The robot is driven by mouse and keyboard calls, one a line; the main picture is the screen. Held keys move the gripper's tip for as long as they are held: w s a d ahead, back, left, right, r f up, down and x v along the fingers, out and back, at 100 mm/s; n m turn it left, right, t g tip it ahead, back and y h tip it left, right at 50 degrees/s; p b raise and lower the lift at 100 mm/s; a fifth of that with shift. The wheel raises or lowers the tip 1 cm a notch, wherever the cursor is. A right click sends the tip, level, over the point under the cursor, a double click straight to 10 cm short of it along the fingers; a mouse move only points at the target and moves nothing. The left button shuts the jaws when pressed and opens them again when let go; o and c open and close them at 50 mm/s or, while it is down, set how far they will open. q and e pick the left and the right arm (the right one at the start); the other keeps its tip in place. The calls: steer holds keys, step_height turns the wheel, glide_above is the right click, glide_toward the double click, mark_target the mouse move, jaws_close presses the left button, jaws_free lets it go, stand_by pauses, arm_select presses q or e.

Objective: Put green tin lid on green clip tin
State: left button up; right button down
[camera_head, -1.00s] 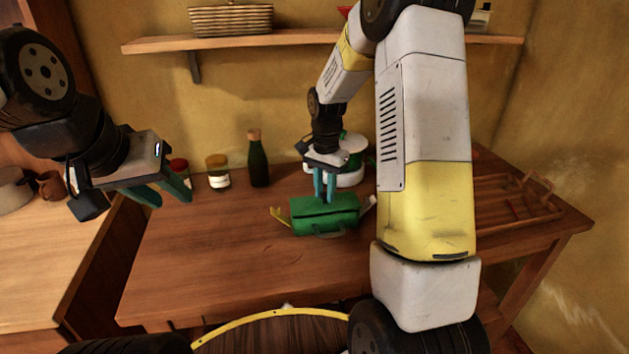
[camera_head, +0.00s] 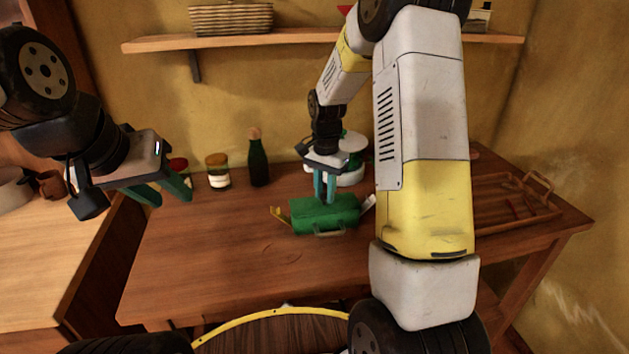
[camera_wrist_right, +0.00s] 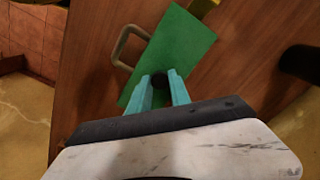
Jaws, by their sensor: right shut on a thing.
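The green clip tin (camera_head: 312,226) stands on the wooden table, with a pale carry handle on its front and clips sticking out at both ends, the left one yellow. The green tin lid (camera_head: 345,205) lies over the tin's top; in the head view I see no clear gap between them. In the right wrist view the lid (camera_wrist_right: 185,50) is a flat green panel with a dark knob (camera_wrist_right: 160,81). My right gripper (camera_head: 325,201) points down and is shut on that knob. My left gripper (camera_head: 173,200) is open and empty, left of the table's jars.
A dark green bottle (camera_head: 258,160) and a jar (camera_head: 218,172) stand behind left. A white and green container (camera_head: 353,160) stands behind my right gripper. A wooden tray (camera_head: 515,205) lies at the right. The table's front left is clear.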

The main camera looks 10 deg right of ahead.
steer(key=shift+f, duration=0.15)
stand_by(0.6)
steer(key=c, duration=0.6)
jaws_free()
steer(key=shift+c, duration=0.2)
steer(key=shift+r, duration=3.55)
